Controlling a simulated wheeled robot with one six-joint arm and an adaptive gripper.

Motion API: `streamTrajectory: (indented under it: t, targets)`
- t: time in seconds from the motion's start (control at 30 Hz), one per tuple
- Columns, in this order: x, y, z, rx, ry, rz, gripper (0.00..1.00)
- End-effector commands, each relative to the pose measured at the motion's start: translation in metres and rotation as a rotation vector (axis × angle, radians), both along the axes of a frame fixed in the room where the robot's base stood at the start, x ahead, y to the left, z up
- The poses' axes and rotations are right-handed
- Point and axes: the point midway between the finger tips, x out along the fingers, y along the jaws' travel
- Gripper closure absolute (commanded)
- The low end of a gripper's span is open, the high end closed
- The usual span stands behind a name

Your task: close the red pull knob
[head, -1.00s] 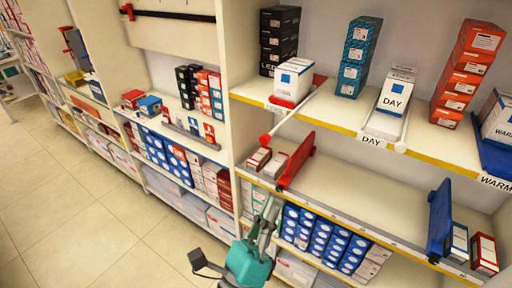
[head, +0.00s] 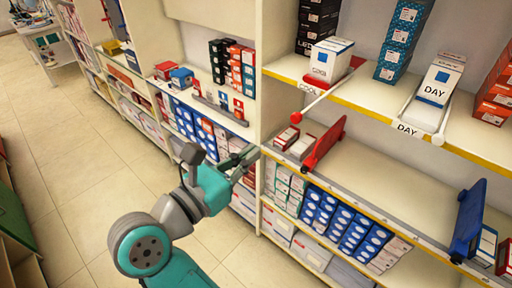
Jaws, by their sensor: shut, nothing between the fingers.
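The red pull knob (head: 297,116) is a small red ball at the front end of a pale rod. The rod sticks out past the yellow front edge of the upper shelf, from a red tray (head: 353,64) marked COOL that holds a white box (head: 330,58). My gripper (head: 248,155) is dark grey on a teal arm and looks shut and empty. In the picture it is left of and below the knob, near the left front corner of the lower shelf. It appears apart from the knob.
A red divider (head: 324,145) and small boxes stand on the lower shelf (head: 385,190). A blue divider (head: 468,218) is at right. A white DAY box (head: 436,90) sits on a pale tray with its own rod. Open tiled floor (head: 90,170) lies at left.

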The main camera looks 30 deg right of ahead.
Motion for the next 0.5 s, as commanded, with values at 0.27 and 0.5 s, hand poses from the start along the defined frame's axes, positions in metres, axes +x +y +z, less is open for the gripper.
streamTrajectory:
  t: [0.27,0.5]
  targets:
    - [0.016,-0.047,0.000,-0.001,0.001,-0.005,1.00]
    - [0.029,-0.085,0.000,-0.002,0.000,-0.005,1.00]
